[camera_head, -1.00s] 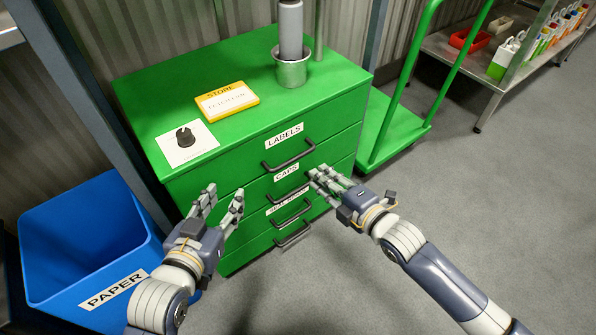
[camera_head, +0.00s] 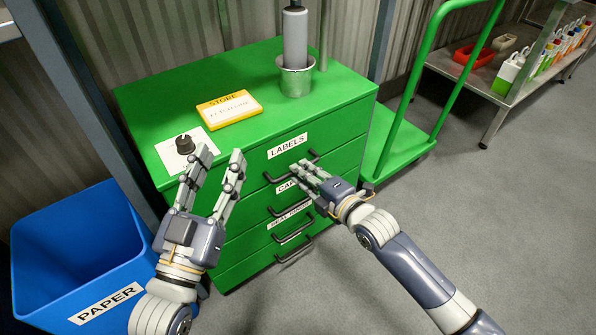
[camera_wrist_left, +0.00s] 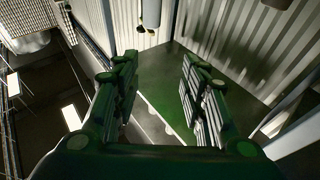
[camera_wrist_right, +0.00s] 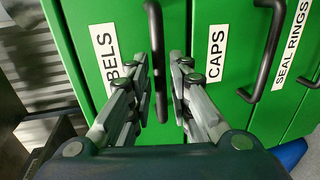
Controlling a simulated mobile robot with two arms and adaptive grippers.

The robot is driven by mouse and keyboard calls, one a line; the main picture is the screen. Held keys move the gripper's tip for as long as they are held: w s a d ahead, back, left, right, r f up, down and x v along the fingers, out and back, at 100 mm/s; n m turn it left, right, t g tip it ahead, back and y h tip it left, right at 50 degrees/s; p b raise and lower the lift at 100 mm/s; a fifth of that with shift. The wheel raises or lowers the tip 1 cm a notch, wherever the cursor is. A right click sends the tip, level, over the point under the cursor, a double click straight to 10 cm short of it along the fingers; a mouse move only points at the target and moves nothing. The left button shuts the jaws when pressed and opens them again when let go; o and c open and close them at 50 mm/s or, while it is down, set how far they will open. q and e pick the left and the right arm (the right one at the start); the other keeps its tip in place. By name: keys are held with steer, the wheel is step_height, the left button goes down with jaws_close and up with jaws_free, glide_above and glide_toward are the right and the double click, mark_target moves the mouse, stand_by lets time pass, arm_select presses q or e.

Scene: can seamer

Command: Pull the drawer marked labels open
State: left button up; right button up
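The drawer marked LABELS (camera_head: 340,128) is the top drawer of a green cabinet, and it is shut. Its dark bar handle (camera_head: 275,179) sits under the label and is partly hidden by my right fingers. My right gripper (camera_head: 302,168) is open at this handle. In the right wrist view, its fingers (camera_wrist_right: 160,62) lie apart on either side of the labels handle (camera_wrist_right: 154,35); I cannot tell whether they touch it. My left gripper (camera_head: 215,160) is open and empty in front of the cabinet's left part; its spread fingers also show in the left wrist view (camera_wrist_left: 160,80).
Below are the CAPS handle (camera_head: 277,211) and the SEAL RINGS drawer. The cabinet top holds a knob plate (camera_head: 186,147), a yellow STORE sign (camera_head: 229,108) and a metal cup (camera_head: 295,79). A blue PAPER bin (camera_head: 75,250) stands left, a green trolley (camera_head: 400,145) right.

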arm_select(q)
steer(key=shift+s+r+t+h+b, duration=0.15)
steer(key=shift+s+r+t, duration=0.2)
steer(key=shift+r, duration=0.3)
steer(key=shift+s+r+t+h+b, duration=0.1)
steer(key=shift+s+r+t+h, duration=0.15)
steer(key=shift+r+t, duration=0.35)
steer(key=shift+s+r+t+h+b, duration=0.1)
steer(key=shift+s+r+t, duration=0.2)
steer(key=shift+r, duration=0.45)
arm_select(e)
steer(key=shift+x, duration=1.4)
steer(key=shift+c, duration=0.6)
jaws_close()
